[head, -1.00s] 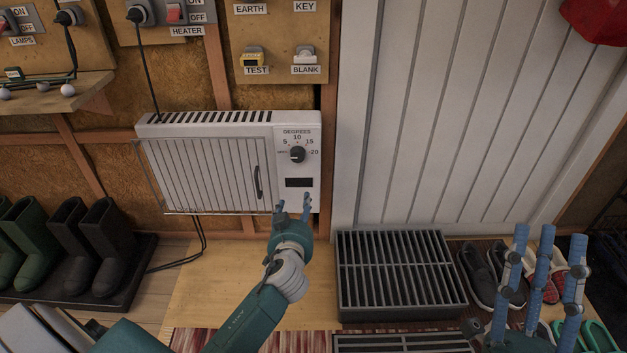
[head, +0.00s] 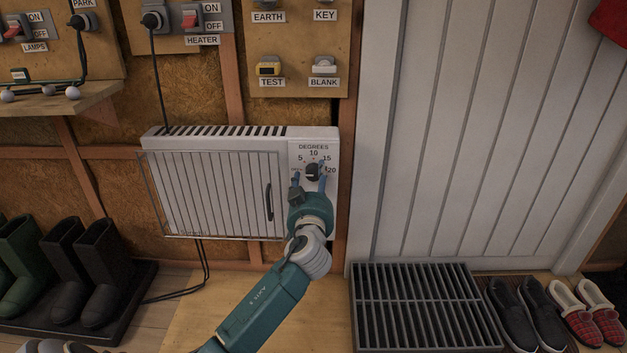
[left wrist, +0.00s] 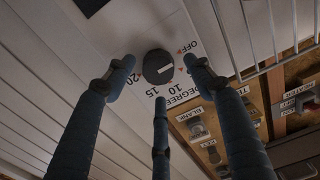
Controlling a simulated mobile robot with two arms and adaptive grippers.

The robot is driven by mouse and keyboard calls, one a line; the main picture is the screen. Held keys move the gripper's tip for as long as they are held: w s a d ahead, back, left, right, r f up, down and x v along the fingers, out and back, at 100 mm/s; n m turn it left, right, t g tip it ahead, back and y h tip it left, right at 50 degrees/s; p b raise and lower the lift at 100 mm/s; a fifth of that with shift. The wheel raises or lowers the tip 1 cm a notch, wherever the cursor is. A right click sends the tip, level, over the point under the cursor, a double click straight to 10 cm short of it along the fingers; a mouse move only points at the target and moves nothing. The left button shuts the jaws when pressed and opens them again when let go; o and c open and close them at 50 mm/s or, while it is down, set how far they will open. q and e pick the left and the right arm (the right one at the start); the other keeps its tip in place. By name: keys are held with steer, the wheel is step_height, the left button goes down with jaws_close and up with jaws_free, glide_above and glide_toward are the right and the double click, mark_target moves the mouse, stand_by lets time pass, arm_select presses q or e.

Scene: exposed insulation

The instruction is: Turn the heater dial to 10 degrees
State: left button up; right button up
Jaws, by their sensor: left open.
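The white heater (head: 225,195) hangs on the wall, with a control panel at its right end. Its round dark dial (head: 313,172) sits under the word DEGREES, ringed by marks including 5, 10, 15 and 20. My left gripper (head: 309,174) is open, its fingers in front of and around the dial, partly covering it. My right gripper is out of view.
A wire guard (head: 160,200) covers the heater's front left of the panel. Above are the heater switch (head: 190,20) and a key board (head: 300,45). A white door (head: 460,130) stands right. Below are a floor grate (head: 425,305), shoes (head: 530,310) and boots (head: 95,255).

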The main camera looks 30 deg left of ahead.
arm_select(q)
steer(key=shift+x, duration=1)
steer(key=shift+c, duration=0.2)
steer(key=c, duration=1.1)
